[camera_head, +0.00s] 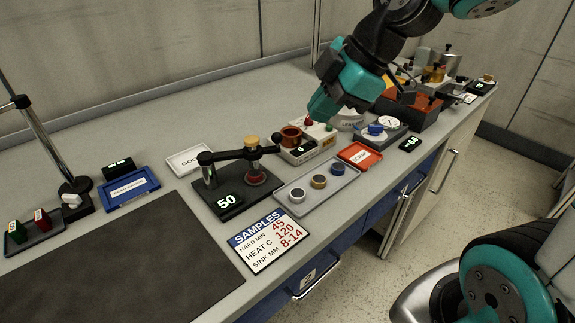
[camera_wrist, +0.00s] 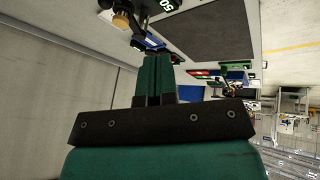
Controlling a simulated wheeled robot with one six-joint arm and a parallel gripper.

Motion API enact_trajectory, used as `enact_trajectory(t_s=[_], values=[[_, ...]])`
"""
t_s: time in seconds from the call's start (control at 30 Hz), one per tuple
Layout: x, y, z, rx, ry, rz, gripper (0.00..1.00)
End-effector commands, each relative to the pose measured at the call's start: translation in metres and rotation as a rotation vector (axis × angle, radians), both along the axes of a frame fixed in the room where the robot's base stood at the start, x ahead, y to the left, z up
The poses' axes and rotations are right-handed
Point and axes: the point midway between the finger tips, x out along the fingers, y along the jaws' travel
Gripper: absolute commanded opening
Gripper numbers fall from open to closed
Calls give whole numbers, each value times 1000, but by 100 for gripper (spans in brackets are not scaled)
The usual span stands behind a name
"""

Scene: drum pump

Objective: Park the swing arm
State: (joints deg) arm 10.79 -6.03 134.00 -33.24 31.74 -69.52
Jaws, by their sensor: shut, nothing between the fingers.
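The swing arm (camera_head: 232,154) is a black bar on a black base plate (camera_head: 276,207) with a lit "50" display. It runs from a post at the left to a black ball knob (camera_head: 277,138) at its right end. A brass cap (camera_head: 251,141) sits on the bar, above a red-ringed round seat (camera_head: 255,175). In the wrist view the brass cap (camera_wrist: 121,21) shows upside down at the top. My gripper (camera_head: 320,107) is right of and above the ball knob, apart from it. Its teal fingers (camera_wrist: 154,78) are together and empty.
A beige device (camera_head: 308,152) with a copper cup and red knob stands below my gripper. A grey tray (camera_head: 316,188) with round samples lies in front. A red-framed card (camera_head: 360,155) and a dial gauge unit (camera_head: 382,130) are right. A dark mat (camera_head: 125,260) covers the left front.

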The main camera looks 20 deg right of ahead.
Motion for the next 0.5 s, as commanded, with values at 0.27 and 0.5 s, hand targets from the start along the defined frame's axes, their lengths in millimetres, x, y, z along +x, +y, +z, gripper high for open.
enact_trajectory(t_s=[0.27,0.5], values=[[25,-29,-22,-70,-142,127,0],[24,-29,-20,-71,-142,130,0]])
